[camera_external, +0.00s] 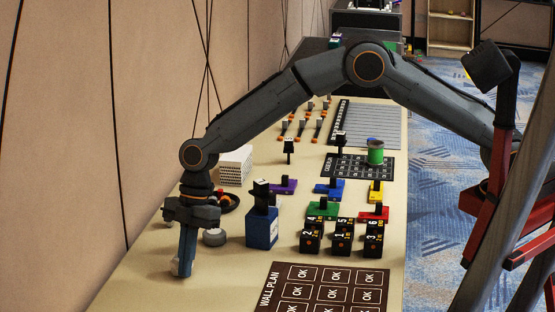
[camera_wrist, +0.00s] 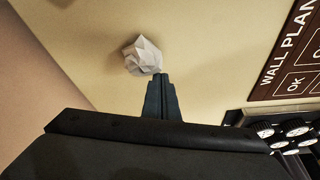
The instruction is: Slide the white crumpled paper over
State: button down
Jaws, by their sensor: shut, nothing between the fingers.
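The white crumpled paper (camera_wrist: 143,56) lies on the beige table, just beyond my fingertips in the wrist view. In the external view only a pale bit of the paper (camera_external: 175,268) shows beside the fingertips, mostly hidden by them. My gripper (camera_external: 185,270) points straight down, with its tips low near the table at the left. In the wrist view my gripper (camera_wrist: 161,78) has its fingers together, with nothing between them. The tips are right beside the paper's lower right edge; I cannot tell whether they touch it.
A brown wall plan board (camera_external: 325,290) lies to the right. A grey round piece (camera_external: 214,237) and a blue box (camera_external: 262,229) stand close behind my gripper. Black numbered cubes (camera_external: 341,240) stand farther right. The table (camera_external: 225,285) is bare between gripper and board.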

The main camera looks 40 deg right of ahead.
jog(key=d, duration=0.1)
jog(key=w+d, duration=0.1)
jog(key=d, duration=0.1)
jog(key=w+d+b, duration=0.1)
jog(key=shift+w+d, duration=0.15)
jog(key=shift+d, duration=0.1)
